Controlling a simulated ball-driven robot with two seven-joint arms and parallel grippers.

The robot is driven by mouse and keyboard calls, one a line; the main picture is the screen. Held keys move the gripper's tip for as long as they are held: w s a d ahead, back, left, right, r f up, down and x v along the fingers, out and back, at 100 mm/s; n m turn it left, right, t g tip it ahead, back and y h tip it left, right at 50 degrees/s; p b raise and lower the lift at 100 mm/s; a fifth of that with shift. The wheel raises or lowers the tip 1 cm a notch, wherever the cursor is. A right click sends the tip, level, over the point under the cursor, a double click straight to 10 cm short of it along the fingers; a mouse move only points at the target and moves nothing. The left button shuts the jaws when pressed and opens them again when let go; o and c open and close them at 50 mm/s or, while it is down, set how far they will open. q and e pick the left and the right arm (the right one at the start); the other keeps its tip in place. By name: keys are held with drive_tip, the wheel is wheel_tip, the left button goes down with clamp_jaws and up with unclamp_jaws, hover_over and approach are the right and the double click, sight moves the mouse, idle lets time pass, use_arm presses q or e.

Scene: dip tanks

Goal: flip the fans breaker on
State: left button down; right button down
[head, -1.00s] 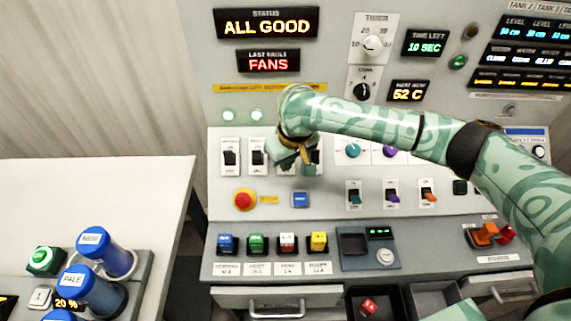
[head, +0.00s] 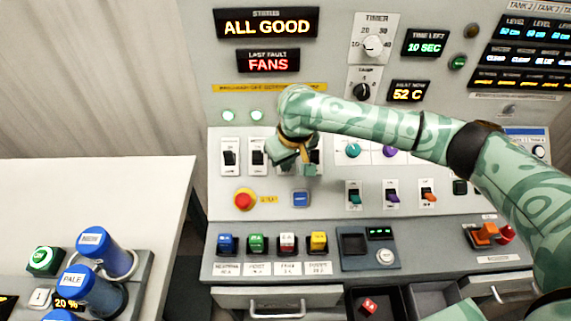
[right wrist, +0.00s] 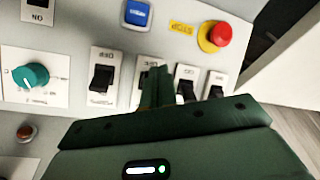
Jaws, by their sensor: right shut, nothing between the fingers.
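A row of black breaker switches on white plates runs along the sloped panel; two show clear of my arm in the head view, the first (head: 230,157) and the second (head: 258,157). Their small labels are too blurred to tell which is the fans breaker. My right gripper (head: 306,168) is shut and empty, in front of the two switches farther right and partly hiding them. In the right wrist view its fingers (right wrist: 158,82) overlap the third switch plate; contact cannot be told. The fourth switch (right wrist: 103,79) stands beside them. My left gripper is out of view.
A red stop button (head: 244,200) and a blue button (head: 301,199) sit below the switches. A display (head: 268,61) reads LAST FAULT FANS; the status display (head: 267,23) reads ALL GOOD. Coloured blocks line the lower ledge. Blue-capped jars (head: 94,243) stand at lower left.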

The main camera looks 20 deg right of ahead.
drive_tip(key=shift+f, duration=0.2)
drive_tip(key=shift+f+p, duration=0.4)
drive_tip(key=shift+f, duration=0.75)
drive_tip(key=shift+f, duration=0.3)
drive_tip(key=shift+w+d+r, duration=0.2)
drive_tip(key=shift+w, duration=0.4)
drive_tip(key=shift+w+d+r, duration=0.25)
drive_tip(key=shift+w+r, duration=0.1)
drive_tip(key=shift+r, duration=0.05)
drive_tip(key=shift+w+f, duration=0.2)
drive_tip(key=shift+w, duration=0.2)
drive_tip(key=s+p, duration=0.1)
drive_tip(key=p, duration=0.1)
drive_tip(key=s+r+p, duration=0.1)
drive_tip(key=p, duration=0.2)
drive_tip(key=s+a+r+p, duration=0.1)
drive_tip(key=s+p, duration=0.1)
drive_tip(key=shift+a+p, duration=0.1)
drive_tip(key=shift+p, duration=0.2)
